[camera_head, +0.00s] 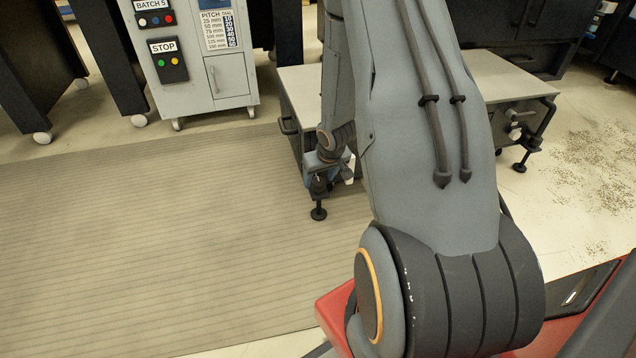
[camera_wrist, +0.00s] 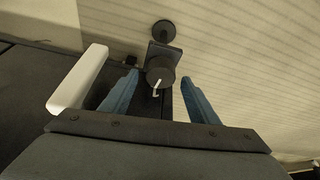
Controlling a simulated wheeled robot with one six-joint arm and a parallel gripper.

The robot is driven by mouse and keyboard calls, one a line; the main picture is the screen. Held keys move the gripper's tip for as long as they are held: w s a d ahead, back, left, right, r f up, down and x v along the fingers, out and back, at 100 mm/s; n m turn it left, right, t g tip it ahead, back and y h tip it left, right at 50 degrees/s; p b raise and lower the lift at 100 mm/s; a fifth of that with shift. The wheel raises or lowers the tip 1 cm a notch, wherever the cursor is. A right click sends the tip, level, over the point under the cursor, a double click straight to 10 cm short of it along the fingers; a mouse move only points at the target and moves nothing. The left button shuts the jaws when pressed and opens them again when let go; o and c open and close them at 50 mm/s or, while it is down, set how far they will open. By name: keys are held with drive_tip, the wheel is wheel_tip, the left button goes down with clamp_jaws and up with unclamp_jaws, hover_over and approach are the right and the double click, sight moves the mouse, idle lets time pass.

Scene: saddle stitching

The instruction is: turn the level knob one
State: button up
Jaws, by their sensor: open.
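The level knob (camera_wrist: 160,76) is a dark round knob with a white pointer mark, on a dark bracket with a round foot (camera_wrist: 164,31) on the floor. In the head view the knob (camera_head: 319,186) is at the near left corner of a low grey-topped bench (camera_head: 298,88). My gripper (camera_wrist: 158,92) has two blue fingers, spread apart, one on each side of the knob in the wrist view. A gap shows on each side. In the head view my arm hides much of the bench, and the gripper (camera_head: 330,164) is small beside the knob.
A white bar (camera_wrist: 78,82) is close to the left finger in the wrist view. A similar corner foot (camera_head: 520,166) stands at the bench's right. A grey cabinet with a STOP panel (camera_head: 167,60) is at the back left. A ribbed mat (camera_head: 170,230) lies clear on the left.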

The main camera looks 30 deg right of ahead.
drive_tip(key=shift+w+f, duration=0.2)
drive_tip(key=shift+f, duration=0.2)
drive_tip(key=c, duration=1)
drive_tip(key=shift+r, duration=0.1)
drive_tip(key=shift+c, duration=0.2)
drive_tip(key=p, duration=0.3)
drive_tip(key=shift+d+r+n, duration=0.1)
drive_tip(key=shift+r+n, duration=0.05)
drive_tip(key=shift+n, duration=0.25)
drive_tip(key=shift+f+n+y+p, duration=0.2)
drive_tip(key=shift+n+y+p, duration=0.15)
drive_tip(key=shift+p, duration=0.95)
